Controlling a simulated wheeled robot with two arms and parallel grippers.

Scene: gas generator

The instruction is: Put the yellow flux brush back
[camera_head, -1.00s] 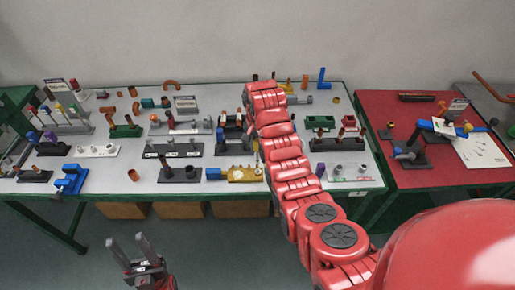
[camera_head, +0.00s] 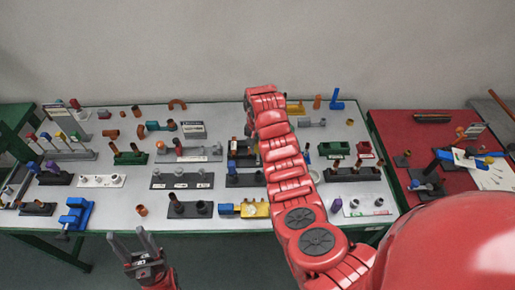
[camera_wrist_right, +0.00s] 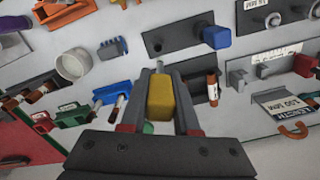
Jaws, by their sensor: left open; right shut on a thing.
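My right gripper (camera_wrist_right: 160,108) is shut on a yellow block-shaped piece, which I take to be the flux brush (camera_wrist_right: 160,97), seen end-on between the fingers in the right wrist view. In the head view my right arm reaches over the middle of the grey table, and its gripper and the yellow piece are hidden behind the arm. My left gripper (camera_head: 137,245) is open and empty, in front of the table's near edge. A grey rack (camera_head: 70,156) with several thin colour-topped tools stands at the left of the table. I cannot tell which holder is the brush's.
The grey table (camera_head: 110,210) is crowded with dark and grey holders, such as a black plate (camera_head: 182,181) and a blue stand (camera_head: 76,215). A yellow-and-blue device (camera_head: 255,210) lies near the front. A red table (camera_head: 415,135) adjoins at the right.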

